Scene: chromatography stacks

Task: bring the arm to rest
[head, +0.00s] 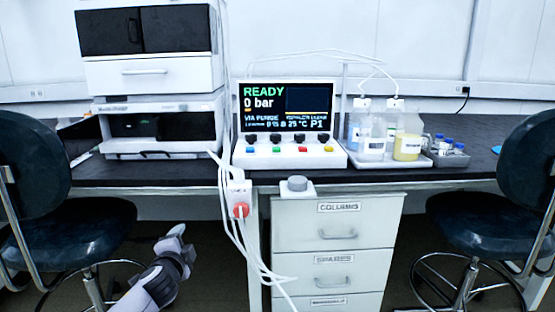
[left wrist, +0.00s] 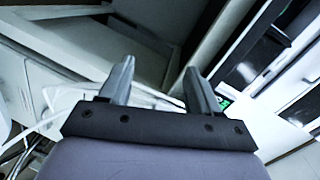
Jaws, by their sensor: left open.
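My left gripper (head: 184,242) is at the lower left in the head view, in front of the bench and below its top, near the left chair. In the left wrist view its two fingers (left wrist: 158,78) stand apart with nothing between them. It is open and empty, and it touches nothing that I can see. My right gripper is in neither view.
The dark bench top (head: 400,177) carries a chromatography stack (head: 150,75), a control box (head: 290,155) and a tray of bottles (head: 390,158). White cables (head: 232,240) hang by a red knob (head: 239,210). A drawer cabinet (head: 337,245) stands between two chairs (head: 85,215) (head: 475,215).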

